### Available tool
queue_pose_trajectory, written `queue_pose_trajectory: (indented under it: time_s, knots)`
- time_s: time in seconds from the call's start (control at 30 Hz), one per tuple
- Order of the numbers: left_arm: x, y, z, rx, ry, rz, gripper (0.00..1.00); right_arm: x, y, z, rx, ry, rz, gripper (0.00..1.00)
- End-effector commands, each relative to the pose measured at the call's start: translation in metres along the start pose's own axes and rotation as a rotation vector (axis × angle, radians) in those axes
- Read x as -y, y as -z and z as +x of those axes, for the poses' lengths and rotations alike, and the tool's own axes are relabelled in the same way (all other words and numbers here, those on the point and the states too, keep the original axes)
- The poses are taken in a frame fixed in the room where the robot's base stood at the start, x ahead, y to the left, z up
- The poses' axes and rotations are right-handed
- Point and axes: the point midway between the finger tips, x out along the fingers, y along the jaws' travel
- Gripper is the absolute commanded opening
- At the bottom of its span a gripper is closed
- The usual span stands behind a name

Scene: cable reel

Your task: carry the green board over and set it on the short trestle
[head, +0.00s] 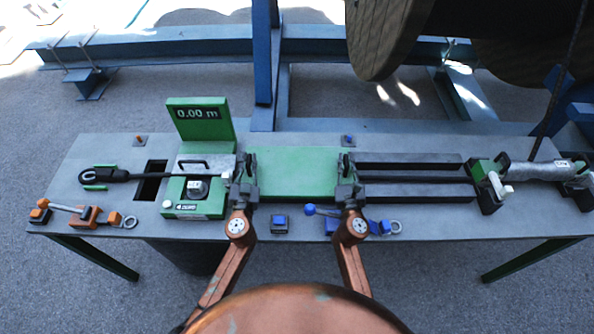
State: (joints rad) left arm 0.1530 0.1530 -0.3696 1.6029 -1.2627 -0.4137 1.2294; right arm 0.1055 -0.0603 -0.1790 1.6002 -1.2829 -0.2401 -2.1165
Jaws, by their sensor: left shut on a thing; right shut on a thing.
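The green board (295,173) is a flat rectangle between my two grippers over the middle of the grey bench. My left gripper (245,178) is shut on its left end. My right gripper (347,178) is shut on its right end. The board looks level; I cannot tell whether it touches the bench or hangs just above it. The grippers hide parts of both short ends. I cannot make out a short trestle for certain in this view.
The grey bench (95,170) carries a green meter with a raised display (198,114) left of the board. Dark rails (410,180) lie right of it. A blue button box (280,223) and a blue-handled tool (325,212) sit in front. A wooden reel (385,35) stands behind.

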Motion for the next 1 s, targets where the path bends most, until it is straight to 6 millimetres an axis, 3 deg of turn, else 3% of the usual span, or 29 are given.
queue_pose_trajectory:
  time_s: [0.1, 1.0]
  knots:
    - [0.0002, 0.0000, 0.0000, 0.000, 0.000, 0.000, 0.00, 0.0003, 0.0002, -0.0001, 0.000, 0.000, 0.000, 0.00]
    - [0.0002, 0.0021, 0.0004, -0.003, 0.001, 0.002, 0.00, 0.0010, -0.0016, 0.0000, 0.002, 0.002, -0.003, 0.00]
